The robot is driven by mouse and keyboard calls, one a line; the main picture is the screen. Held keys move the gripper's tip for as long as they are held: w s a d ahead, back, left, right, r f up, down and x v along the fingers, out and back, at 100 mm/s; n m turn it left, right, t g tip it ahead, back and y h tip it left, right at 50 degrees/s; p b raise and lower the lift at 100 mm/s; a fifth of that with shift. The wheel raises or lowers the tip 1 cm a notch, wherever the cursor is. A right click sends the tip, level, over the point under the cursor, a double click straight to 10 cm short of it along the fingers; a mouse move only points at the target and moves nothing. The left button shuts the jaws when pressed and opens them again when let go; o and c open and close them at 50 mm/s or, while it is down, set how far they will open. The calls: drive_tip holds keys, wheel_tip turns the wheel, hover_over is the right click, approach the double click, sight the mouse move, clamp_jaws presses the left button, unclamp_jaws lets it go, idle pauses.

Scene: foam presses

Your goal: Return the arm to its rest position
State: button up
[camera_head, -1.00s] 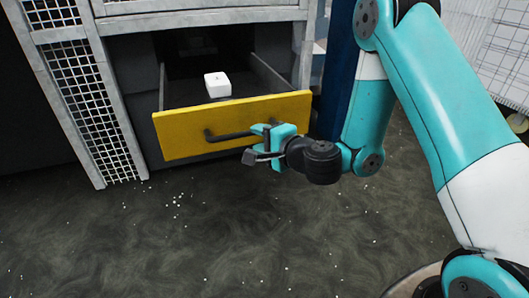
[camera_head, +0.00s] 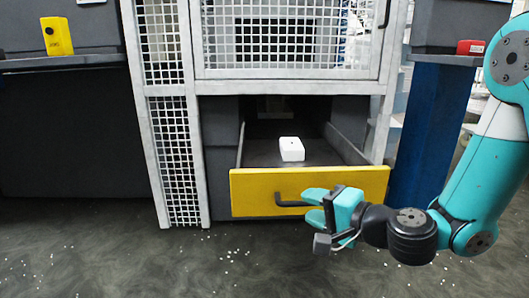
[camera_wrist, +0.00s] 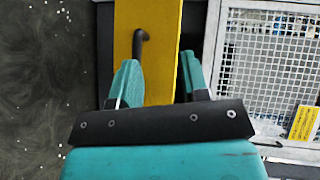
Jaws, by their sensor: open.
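My arm (camera_head: 489,165) reaches in from the right of the head view, bent down toward a drawer. My gripper (camera_head: 312,207) is open and empty, in front of the yellow drawer front (camera_head: 350,186). The drawer stands pulled out, with its dark handle (camera_head: 286,201) just beyond the fingertips. In the wrist view, the two teal fingers of my gripper (camera_wrist: 160,82) are spread apart, and the handle (camera_wrist: 140,42) lies ahead of them, apart from the fingers. A white block (camera_head: 291,149) lies inside the drawer.
A grey frame with white mesh panels (camera_head: 290,45) rises above the drawer. A dark blue post (camera_head: 430,130) stands to the right. A yellow device (camera_head: 57,36) is at the left and a red one (camera_head: 470,47) at the right. The floor (camera_head: 130,260) is open, with white specks.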

drive_tip(key=s+a+r+n+g+y+p, duration=0.1)
drive_tip(key=s+a+r+n+g, duration=0.25)
drive_tip(key=s+n, duration=0.2)
drive_tip(key=s+a+r+n+g+p, duration=0.1)
drive_tip(key=s+a+r+n+g, duration=0.15)
drive_tip(key=s+n+g, duration=0.3)
drive_tip(key=s+d+r+n+g+h+p, duration=0.4)
drive_tip(key=s+d+h, duration=0.4)
drive_tip(key=s, duration=0.5)
wheel_tip(320, 180, up, 37)
drive_tip(key=t+p, duration=0.1)
drive_tip(key=p, duration=3.5)
drive_tip(key=shift+w+d+r+y+p, duration=0.15)
drive_tip(key=shift+d+y+p, duration=0.2)
drive_tip(key=shift+y, duration=0.05)
